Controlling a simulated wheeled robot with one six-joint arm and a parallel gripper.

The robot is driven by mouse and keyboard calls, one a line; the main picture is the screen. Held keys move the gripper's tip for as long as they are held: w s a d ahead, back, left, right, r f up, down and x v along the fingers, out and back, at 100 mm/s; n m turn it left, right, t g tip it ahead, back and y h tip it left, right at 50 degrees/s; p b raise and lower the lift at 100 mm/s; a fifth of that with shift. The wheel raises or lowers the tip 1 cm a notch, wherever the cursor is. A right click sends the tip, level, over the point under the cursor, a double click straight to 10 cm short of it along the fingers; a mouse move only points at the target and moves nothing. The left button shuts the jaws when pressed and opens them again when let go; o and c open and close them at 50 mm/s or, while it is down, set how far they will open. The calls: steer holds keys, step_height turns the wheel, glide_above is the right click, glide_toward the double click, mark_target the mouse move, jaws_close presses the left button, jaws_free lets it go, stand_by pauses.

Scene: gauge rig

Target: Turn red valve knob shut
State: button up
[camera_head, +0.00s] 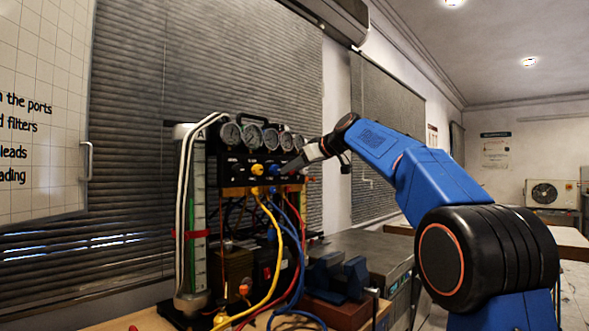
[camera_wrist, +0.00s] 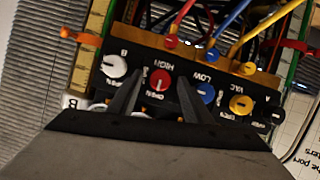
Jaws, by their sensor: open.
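The red valve knob (camera_wrist: 160,80) is on the black manifold panel (camera_wrist: 215,92), between the white knob (camera_wrist: 113,66) and the blue knob (camera_wrist: 206,93) in the wrist view. My gripper (camera_wrist: 159,75) is open, with one dark finger on each side of the red knob as seen there. I cannot tell whether the fingers touch it or how deep they reach. In the head view my gripper (camera_head: 289,168) is at the right part of the panel's front and hides the red knob. A white mark shows on the knob's face.
The yellow knob (camera_wrist: 241,104) sits beyond the blue one. Several gauges (camera_head: 252,135) stand above the panel. Yellow, blue and red hoses (camera_head: 267,265) hang below it. A blue vise (camera_head: 338,279) stands right of the rig, and a glass column (camera_head: 198,230) stands at its left.

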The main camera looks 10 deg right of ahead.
steer(key=shift+c, duration=0.7)
steer(key=c, duration=0.9)
steer(key=shift+w+d+f+m+g+y, duration=0.15)
steer(key=shift+m+g+y, duration=0.25)
steer(key=shift+m+y, duration=1.3)
steer(key=shift+w+d+f+m+g+y, duration=0.15)
steer(key=shift+m+g+y, duration=0.45)
steer(key=shift+m, duration=2.05)
steer(key=shift+w+d+f+m+g+y, duration=0.1)
steer(key=shift+d+f+m+g+y, duration=0.1)
steer(key=shift+m+y, duration=1.6)
steer(key=shift+m+h, duration=0.3)
steer(key=shift+m, duration=0.15)
